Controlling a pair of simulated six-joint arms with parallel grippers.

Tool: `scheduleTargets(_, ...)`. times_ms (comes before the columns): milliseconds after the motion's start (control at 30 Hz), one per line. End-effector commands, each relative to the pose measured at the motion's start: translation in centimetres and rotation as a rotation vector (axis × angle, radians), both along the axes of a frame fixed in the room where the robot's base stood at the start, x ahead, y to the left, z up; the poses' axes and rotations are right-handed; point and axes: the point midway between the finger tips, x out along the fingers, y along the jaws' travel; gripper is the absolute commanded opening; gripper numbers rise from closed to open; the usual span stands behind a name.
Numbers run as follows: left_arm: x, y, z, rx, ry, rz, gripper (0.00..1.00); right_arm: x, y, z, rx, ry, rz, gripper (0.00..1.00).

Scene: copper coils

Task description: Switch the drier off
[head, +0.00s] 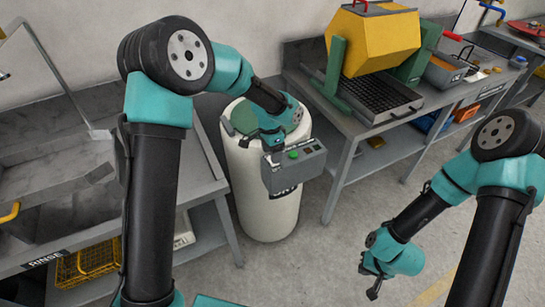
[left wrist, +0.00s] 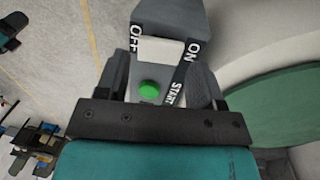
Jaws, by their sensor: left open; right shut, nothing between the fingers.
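The drier (head: 265,205) is a white upright drum with a green lid (head: 243,117) and a grey control box (head: 295,175) on its front. In the left wrist view the box carries a pale switch (left wrist: 160,50) between the labels OFF and ON, and a green button (left wrist: 150,91) by the label START. My left gripper (head: 272,140) is open at the box's top edge. In its wrist view its fingers stand either side of the button, with the switch just beyond them; contact cannot be told. My right gripper (head: 372,282) is shut and empty, low over the floor.
A grey bench (head: 345,120) right of the drier bears a yellow barrel (head: 375,42) on green stands. A rinse bench (head: 60,240) with a yellow basket (head: 88,265) below stands at left. The floor between the drier and my right arm is clear.

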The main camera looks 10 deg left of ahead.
Motion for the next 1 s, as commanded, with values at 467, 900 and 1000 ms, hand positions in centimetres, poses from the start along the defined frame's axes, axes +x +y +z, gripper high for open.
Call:
scheduleTargets(467,-0.2,-0.2,-2.4,-0.001,-0.001,0.000,0.62,0.0,0.0,0.0,0.000,0.000,0.000,0.00)
scheduleTargets(900,-0.2,-0.2,-2.3,-0.001,-0.001,0.000,0.27,0.0,0.0,0.0,0.000,0.000,0.000,0.00)
scheduleTargets(1000,-0.3,-0.2,-2.3,0.002,-0.002,0.000,0.27,0.0,0.0,0.0,0.000,0.000,0.000,0.00)
